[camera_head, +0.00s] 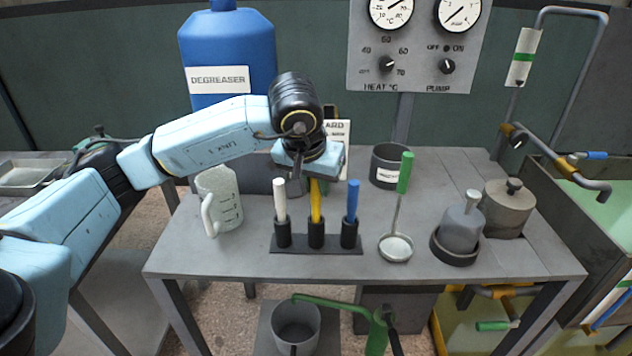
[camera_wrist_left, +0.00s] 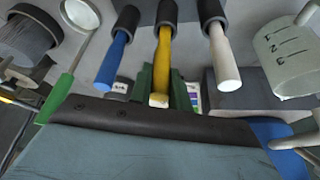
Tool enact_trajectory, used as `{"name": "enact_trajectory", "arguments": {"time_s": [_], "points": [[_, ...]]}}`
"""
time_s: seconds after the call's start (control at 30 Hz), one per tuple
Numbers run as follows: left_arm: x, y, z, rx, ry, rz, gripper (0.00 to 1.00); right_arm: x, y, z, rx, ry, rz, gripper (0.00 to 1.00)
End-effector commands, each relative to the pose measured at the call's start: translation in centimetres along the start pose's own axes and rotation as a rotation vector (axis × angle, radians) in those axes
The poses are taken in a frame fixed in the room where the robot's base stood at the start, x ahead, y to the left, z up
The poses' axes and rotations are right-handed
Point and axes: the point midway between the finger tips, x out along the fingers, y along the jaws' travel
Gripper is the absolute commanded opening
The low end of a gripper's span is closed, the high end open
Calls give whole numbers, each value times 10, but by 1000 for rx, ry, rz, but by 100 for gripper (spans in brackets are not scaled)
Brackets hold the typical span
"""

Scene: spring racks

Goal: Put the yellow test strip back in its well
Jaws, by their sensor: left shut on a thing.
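The yellow test strip (camera_head: 316,205) stands upright with its lower end in the middle well of a dark three-well rack (camera_head: 290,250). It also shows in the wrist view (camera_wrist_left: 164,60), running from the middle well towards my gripper. My left gripper (camera_head: 315,178) is above the rack, shut on the strip's upper end. In the wrist view the left gripper (camera_wrist_left: 160,88) has green fingers at the strip. A white strip (camera_head: 280,200) stands in the left well and a blue strip (camera_head: 352,200) in the right well. Whether the yellow strip is fully seated cannot be told.
A white measuring jug (camera_head: 220,200) is left of the rack. A green-handled ladle (camera_head: 397,245), a dark cup (camera_head: 390,166), a grey flask in a dark ring (camera_head: 462,228) and a lidded pot (camera_head: 508,208) are to the right. A blue degreaser bottle (camera_head: 227,50) stands behind.

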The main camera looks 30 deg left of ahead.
Motion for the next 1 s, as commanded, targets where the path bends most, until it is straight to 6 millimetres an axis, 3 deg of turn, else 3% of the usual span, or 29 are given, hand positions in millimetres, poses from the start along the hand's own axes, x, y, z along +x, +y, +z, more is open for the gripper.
{"name": "enact_trajectory", "arguments": {"time_s": [0.6,0.63,0.8,1.0], "points": [[14,0,6,0,0,0,0,10,5,3,-11,10,7,36],[13,0,5,0,0,0,23,10,5,3,-11,12,7,36],[13,0,6,0,0,0,44,10,5,3,-13,14,7,36],[14,0,6,0,0,0,44,10,5,3,-13,15,8,36]]}}
